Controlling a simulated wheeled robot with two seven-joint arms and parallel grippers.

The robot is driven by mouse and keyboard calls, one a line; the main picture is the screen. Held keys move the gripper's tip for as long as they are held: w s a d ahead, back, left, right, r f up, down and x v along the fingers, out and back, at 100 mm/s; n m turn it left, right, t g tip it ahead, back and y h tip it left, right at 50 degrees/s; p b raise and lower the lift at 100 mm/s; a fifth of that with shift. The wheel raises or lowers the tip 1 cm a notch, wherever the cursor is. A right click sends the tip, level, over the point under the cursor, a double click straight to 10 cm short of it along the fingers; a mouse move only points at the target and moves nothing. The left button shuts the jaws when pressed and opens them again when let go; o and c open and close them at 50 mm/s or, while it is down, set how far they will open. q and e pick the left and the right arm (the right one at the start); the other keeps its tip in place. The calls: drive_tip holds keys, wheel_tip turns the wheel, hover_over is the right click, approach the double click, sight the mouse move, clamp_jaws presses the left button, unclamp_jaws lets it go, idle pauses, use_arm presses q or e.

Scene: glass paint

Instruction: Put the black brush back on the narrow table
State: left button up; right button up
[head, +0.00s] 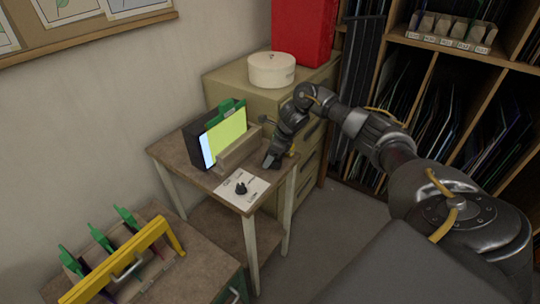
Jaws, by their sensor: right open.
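The narrow table (217,188) is a small wooden-topped table with pale legs in the middle of the head view. A small black object (240,188) stands on a white printed card (252,194) at its front. I cannot tell whether this is the black brush, and I see no other clear brush. My right gripper (271,163) points down at the table's right edge, right of the card and apart from the black object. It is open, and its fingertips are small and dark. My left gripper is out of view.
A black holder (194,143) with yellow-green sheets and a wooden block (239,152) stand on the table. Behind is a drawer cabinet (225,88) with a round white box (272,70). A cart (196,272) with a yellow handle (128,262) stands front left. Shelves (424,100) fill the right.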

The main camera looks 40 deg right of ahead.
drive_tip(key=shift+r, duration=0.15)
drive_tip(key=shift+s+d+r, duration=0.1)
drive_tip(key=shift+r, duration=0.2)
drive_tip(key=b+v, duration=0.1)
drive_tip(key=v, duration=0.4)
drive_tip(key=shift+f, duration=0.1)
drive_tip(key=p+v, duration=0.1)
drive_tip(key=v, duration=0.5)
